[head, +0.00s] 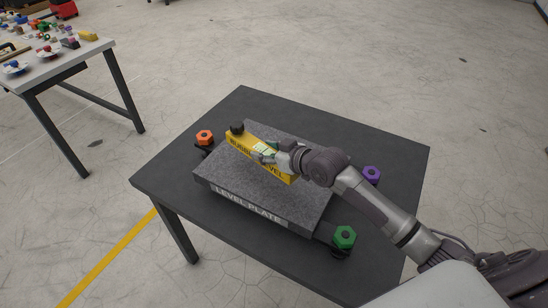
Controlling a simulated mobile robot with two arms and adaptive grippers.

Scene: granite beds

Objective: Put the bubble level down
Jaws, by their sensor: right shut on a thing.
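The yellow bubble level (242,142) is a long bar with dark lettering, lying at a slant over the grey granite level plate (222,179). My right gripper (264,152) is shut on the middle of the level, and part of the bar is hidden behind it. I cannot tell whether the level touches the plate or is just above it. The plate's front face reads "LEVEL PLATE". My left gripper is not in view.
The plate is on a dark table (375,143). Around the plate are an orange knob (205,137), a purple knob (372,174), a green knob (344,237) and a black knob (237,128). A second table (62,67) with small parts stands at upper left.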

